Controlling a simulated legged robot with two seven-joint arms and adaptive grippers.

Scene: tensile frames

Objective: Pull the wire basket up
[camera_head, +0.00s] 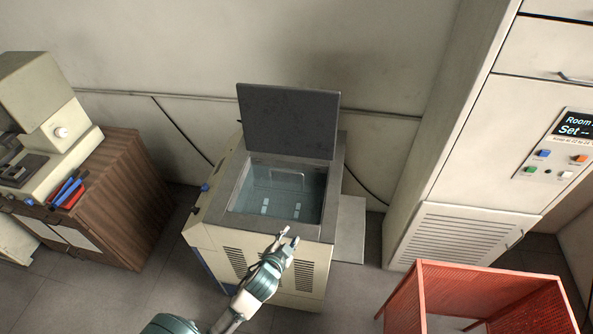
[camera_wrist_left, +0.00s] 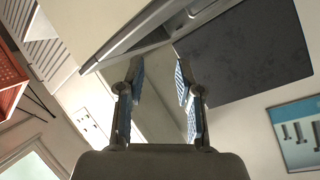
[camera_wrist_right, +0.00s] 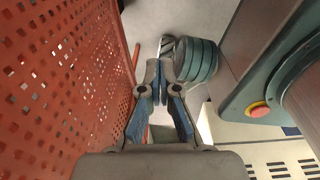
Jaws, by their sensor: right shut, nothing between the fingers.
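The wire basket's pale handle (camera_head: 288,177) shows as a thin outline at the back of the open bath well; the rest of the basket is hard to make out in the bluish liquid. The bath (camera_head: 313,270) is a cream cabinet with a grey top rim, and its dark lid (camera_head: 288,122) stands up at the back. My left gripper (camera_head: 289,237) is at the front rim, short of the handle; in the left wrist view its fingers (camera_wrist_left: 158,82) are apart with nothing between. My right gripper (camera_wrist_right: 161,88) is shut and empty, seen only in its wrist view.
A red perforated crate-like frame (camera_head: 490,270) stands at the lower right; its mesh (camera_wrist_right: 60,80) is close beside my right gripper. A tall cream cabinet (camera_head: 470,170) stands right of the bath. A wooden cabinet (camera_head: 120,205) with an instrument stands left.

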